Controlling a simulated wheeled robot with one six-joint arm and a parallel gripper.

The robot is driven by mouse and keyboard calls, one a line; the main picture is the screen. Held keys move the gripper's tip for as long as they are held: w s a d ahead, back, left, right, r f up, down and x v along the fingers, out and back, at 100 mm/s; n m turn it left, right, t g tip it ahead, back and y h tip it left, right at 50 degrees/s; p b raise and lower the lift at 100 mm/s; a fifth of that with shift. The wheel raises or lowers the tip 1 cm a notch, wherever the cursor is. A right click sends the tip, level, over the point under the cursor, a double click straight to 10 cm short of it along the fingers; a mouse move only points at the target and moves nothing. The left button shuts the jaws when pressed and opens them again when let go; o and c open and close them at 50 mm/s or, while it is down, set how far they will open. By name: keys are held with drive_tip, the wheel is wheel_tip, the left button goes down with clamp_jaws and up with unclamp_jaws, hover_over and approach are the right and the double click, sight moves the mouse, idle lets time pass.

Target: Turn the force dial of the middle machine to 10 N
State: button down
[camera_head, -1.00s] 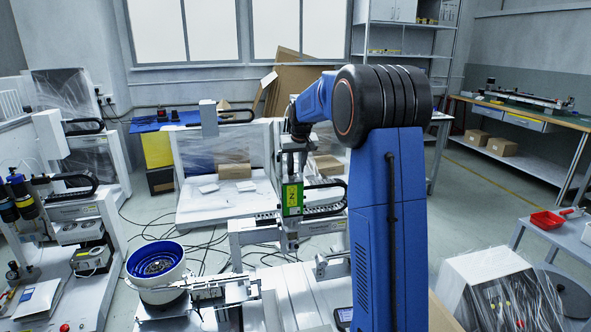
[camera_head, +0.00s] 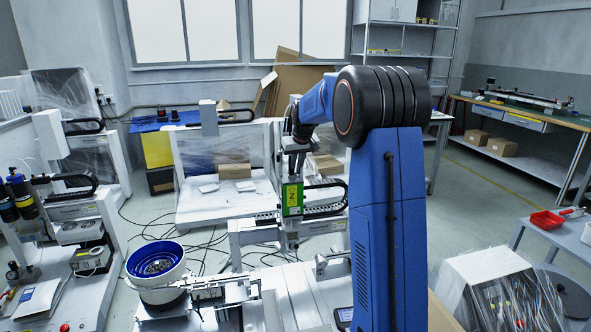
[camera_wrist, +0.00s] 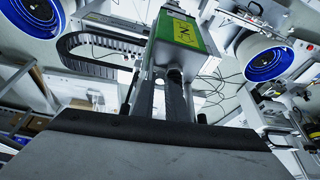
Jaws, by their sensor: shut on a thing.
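The middle machine has an upright Z unit with a green and yellow "Z" label (camera_head: 292,198), which also shows at the top of the wrist view (camera_wrist: 181,30). My gripper (camera_head: 296,158) is at the top of this unit, below the end of my blue arm. In the wrist view, my gripper's dark fingers (camera_wrist: 166,98) reach up to the unit just below the label. They are close together, shut on a small dark part, apparently the force dial (camera_wrist: 174,75). The dial is mostly hidden by the fingers, and its scale and setting cannot be read.
A white feeder bowl with a blue inside (camera_head: 157,268) stands at the front left of the middle machine. A black cable chain (camera_head: 325,197) is right of the Z unit. Another machine (camera_head: 85,190) stands at left. A plastic-covered box (camera_head: 495,285) is at front right.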

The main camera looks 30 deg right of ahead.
idle(0.4)
drive_tip(key=c, duration=1.8)
unclamp_jaws()
drive_tip(key=shift+o, duration=0.2)
drive_tip(key=d+v, duration=0.1)
drive_tip(key=v, duration=1.6)
drive_tip(key=shift+a, duration=0.4)
drive_tip(key=shift+s+r, duration=0.15)
